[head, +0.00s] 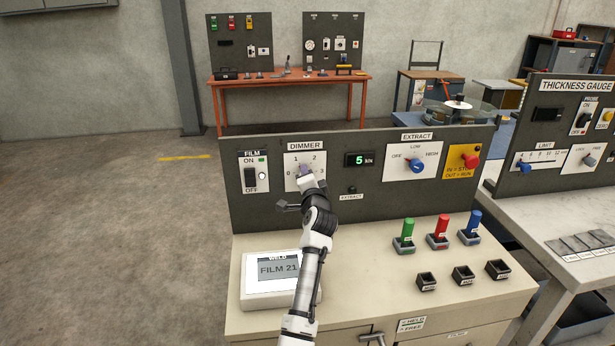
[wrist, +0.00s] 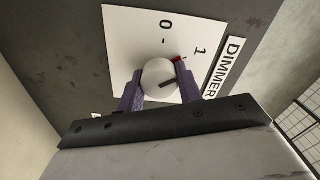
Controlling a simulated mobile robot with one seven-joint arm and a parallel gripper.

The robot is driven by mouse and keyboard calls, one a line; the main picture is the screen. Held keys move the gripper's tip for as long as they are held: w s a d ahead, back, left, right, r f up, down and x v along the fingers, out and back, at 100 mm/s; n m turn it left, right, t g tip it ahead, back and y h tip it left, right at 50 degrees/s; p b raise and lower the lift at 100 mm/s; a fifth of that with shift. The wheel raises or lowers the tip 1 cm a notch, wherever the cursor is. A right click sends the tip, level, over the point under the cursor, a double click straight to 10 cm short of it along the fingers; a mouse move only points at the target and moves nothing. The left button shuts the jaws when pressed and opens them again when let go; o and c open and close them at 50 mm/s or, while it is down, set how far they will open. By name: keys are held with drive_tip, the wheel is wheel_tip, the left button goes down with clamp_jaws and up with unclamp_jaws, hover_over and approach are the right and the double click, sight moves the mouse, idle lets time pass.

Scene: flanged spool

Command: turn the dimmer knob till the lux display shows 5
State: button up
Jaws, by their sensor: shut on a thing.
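The dimmer plate (head: 291,160) is white, on the upright dark panel, with numbers around the knob. My gripper (head: 305,173) is at this plate and covers the knob in the head view. In the wrist view the round pale knob (wrist: 155,74) sits between the two purple fingers of my gripper (wrist: 160,88), which are shut on its sides. A dark pointer line shows on the knob, and a red mark (wrist: 178,59) lies near the 1. The display (head: 360,160) to the right of the plate reads a green 5; its small unit text is unclear.
A FILM switch (head: 250,179) is left of the dimmer. A blue EXTRACT knob (head: 417,166) and a red button (head: 471,159) are to the right. Green, red and blue handles (head: 439,229) stand on the bench. A FILM 21 screen (head: 260,289) lies beside my arm.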

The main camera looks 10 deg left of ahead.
drive_tip(key=shift+f+m, duration=0.1)
drive_tip(key=shift+m, duration=0.5)
drive_tip(key=o, duration=1)
drive_tip(key=b+v, duration=0.3)
drive_tip(key=v, duration=1.1)
drive_tip(key=shift+b, duration=0.35)
drive_tip(key=shift+w, duration=0.1)
